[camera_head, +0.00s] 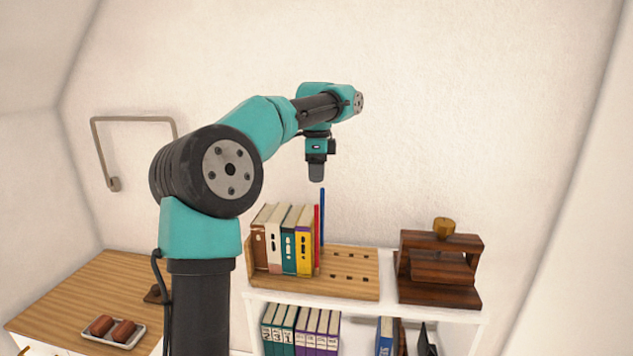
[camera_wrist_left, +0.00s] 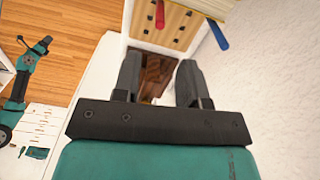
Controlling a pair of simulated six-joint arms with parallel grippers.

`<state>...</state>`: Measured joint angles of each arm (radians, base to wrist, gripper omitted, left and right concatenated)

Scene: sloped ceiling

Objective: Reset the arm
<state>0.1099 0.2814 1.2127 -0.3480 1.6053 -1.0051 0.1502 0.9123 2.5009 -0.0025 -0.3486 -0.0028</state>
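My left arm rises from the lower left of the head view and bends over to the right. My left gripper (camera_head: 316,174) hangs from it, pointing down above the book rack. In the left wrist view its two dark fingers (camera_wrist_left: 160,85) stand apart with nothing held between them. A second teal arm, apparently my right one, shows small at the left edge of the left wrist view; the state of its gripper is too small to make out. It does not show in the head view.
A wooden rack (camera_head: 356,262) holding several books (camera_head: 288,240) and thin red and blue upright pieces stands on a white shelf (camera_head: 390,311). Right of it is a dark wooden stand (camera_head: 438,270). A small tray (camera_head: 113,341) lies on the wooden desk (camera_head: 62,300). A wall bar (camera_head: 133,119) sticks out at left.

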